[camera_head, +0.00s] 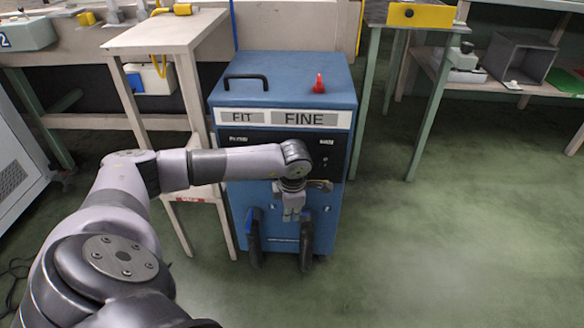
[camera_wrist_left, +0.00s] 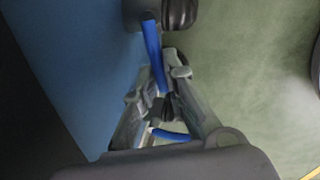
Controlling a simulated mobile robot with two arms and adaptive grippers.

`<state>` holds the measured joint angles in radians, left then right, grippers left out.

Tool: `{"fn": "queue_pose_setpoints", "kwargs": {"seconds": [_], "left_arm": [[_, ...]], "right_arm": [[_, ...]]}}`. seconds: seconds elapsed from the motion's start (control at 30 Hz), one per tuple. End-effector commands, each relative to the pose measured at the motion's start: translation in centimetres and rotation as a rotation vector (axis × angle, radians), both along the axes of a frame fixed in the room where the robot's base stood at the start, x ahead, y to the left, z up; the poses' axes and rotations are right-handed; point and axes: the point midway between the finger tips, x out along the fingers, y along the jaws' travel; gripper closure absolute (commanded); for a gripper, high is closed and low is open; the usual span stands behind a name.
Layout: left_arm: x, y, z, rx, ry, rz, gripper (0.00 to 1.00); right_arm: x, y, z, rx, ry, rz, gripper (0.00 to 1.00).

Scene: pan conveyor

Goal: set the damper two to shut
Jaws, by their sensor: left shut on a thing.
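The blue cabinet (camera_head: 272,92) stands ahead of me, marked FIT and FINE. Two black hoses hang low on its front, the left one (camera_head: 254,240) and the right one (camera_head: 307,242). My left gripper (camera_head: 293,214) is in front of the cabinet, just above and between the hoses. In the left wrist view, my left gripper (camera_wrist_left: 168,105) is shut on a blue strip (camera_wrist_left: 153,50) that runs up towards a black hose end (camera_wrist_left: 178,14). The held part is mostly hidden by the fingers. I cannot read which damper it is or its setting.
A red knob (camera_head: 318,84) and a black handle (camera_head: 246,80) are on the cabinet top. A pale side table (camera_head: 160,32) stands close on the left, and a green-legged bench (camera_head: 436,115) on the right. The green floor (camera_head: 440,240) at right is clear.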

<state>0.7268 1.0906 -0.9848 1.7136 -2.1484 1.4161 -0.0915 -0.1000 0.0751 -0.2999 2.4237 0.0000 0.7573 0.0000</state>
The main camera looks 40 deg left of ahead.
Motion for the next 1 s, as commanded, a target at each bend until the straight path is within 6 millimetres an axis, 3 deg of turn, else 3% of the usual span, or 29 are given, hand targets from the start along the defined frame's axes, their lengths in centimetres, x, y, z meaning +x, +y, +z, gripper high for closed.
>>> {"fn": "queue_pose_setpoints", "kwargs": {"seconds": [0.03,0.07,0.33,0.73,1.0], "left_arm": [[0.0,0.0,0.0,-0.001,-0.001,0.000,1.00],[0.0,0.0,0.0,-0.001,-0.001,0.001,0.87],[0.0,0.0,0.0,-0.001,-0.001,0.001,0.69],[0.0,-0.1,0.7,0.000,-0.002,0.001,0.69],[-0.6,-0.9,5.8,0.000,-0.005,-0.001,0.69]], "right_arm": [[0.0,0.0,0.0,0.000,0.000,0.000,0.69],[0.0,0.0,0.0,0.000,0.000,0.000,0.69],[0.0,0.0,0.0,-0.002,0.002,0.000,0.69],[-0.1,0.0,0.2,-0.004,-0.008,0.000,0.69],[0.0,0.0,0.1,-0.002,-0.004,0.000,0.69]]}}
